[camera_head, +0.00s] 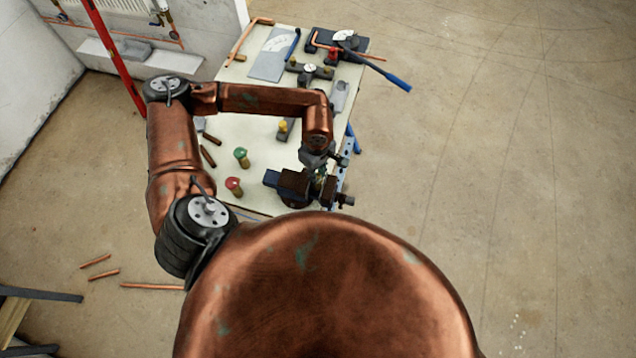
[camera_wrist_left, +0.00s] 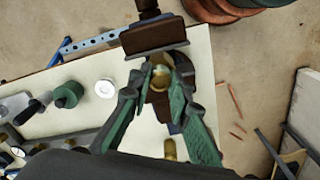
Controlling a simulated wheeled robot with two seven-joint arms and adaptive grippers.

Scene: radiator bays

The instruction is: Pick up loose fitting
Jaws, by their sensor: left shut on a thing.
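My left gripper (camera_head: 319,172) is at the right edge of the workbench, right at the dark vise (camera_head: 292,184). In the left wrist view its green fingers (camera_wrist_left: 161,75) are closed on a small brass-coloured fitting (camera_wrist_left: 160,80). The fitting sits between the fingertips, close beside the brown vise jaw (camera_wrist_left: 153,38). I cannot tell whether it touches the vise. In the head view the fitting is mostly hidden by the gripper and vise. My right gripper is not in view.
The workbench (camera_head: 228,128) also carries a green-topped piece (camera_head: 241,154), a red-topped piece (camera_head: 233,185), short copper pipes (camera_head: 207,156) and a blue-handled tool (camera_head: 385,72). Copper pipes (camera_head: 152,286) lie on the floor at lower left. The floor to the right is clear.

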